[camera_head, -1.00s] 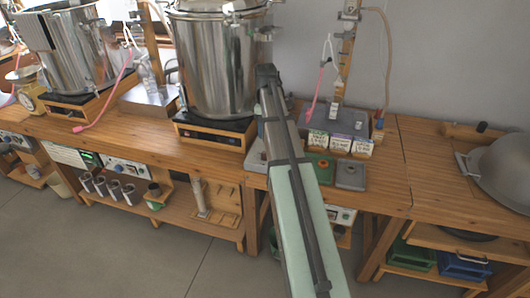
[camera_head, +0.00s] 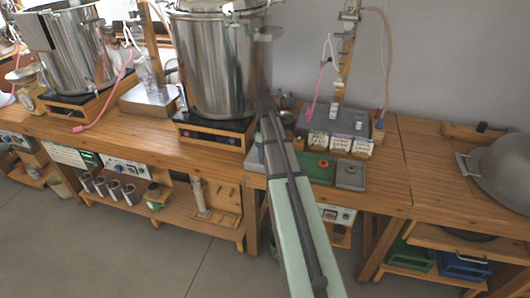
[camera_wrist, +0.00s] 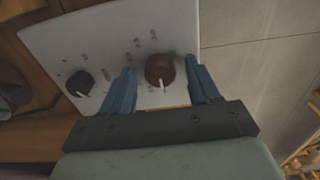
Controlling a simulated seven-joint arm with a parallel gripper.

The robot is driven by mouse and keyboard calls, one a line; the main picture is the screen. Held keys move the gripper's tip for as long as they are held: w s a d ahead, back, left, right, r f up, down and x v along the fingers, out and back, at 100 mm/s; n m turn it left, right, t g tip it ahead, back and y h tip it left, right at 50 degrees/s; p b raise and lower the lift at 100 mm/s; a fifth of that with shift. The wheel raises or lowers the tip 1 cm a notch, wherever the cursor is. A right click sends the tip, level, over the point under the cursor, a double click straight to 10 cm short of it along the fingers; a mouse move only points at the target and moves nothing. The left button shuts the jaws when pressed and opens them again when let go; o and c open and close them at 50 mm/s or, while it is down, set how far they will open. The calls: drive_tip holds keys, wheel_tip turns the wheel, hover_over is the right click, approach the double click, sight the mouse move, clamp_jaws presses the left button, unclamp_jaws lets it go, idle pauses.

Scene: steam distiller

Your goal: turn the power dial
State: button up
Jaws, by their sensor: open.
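In the wrist view a white control panel (camera_wrist: 110,40) carries two dials with pale pointer marks. The larger, reddish-brown dial (camera_wrist: 160,69) lies between the blue fingers of my gripper (camera_wrist: 161,68). The fingers are open, one on each side of it, with gaps visible; I cannot tell how far its face is from the fingertips. The smaller black dial (camera_wrist: 79,83) is left of the left finger. The panel's markings are too blurred to read, so I cannot tell which dial is labelled power. In the head view my gripper is not visible.
A wooden bench (camera_head: 390,185) holds a large steel pot (camera_head: 215,65) left of my arm. A grey box (camera_head: 345,122) with a hose and a green tray (camera_head: 318,168) are to its right. In the wrist view, tiled floor (camera_wrist: 255,60) lies right of the panel.

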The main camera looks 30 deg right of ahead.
drive_tip(key=c, duration=1)
drive_tip(key=shift+c, duration=0.2)
drive_tip(key=shift+m, duration=0.3)
drive_tip(key=m, duration=1.1)
idle(0.3)
drive_tip(key=o, duration=1)
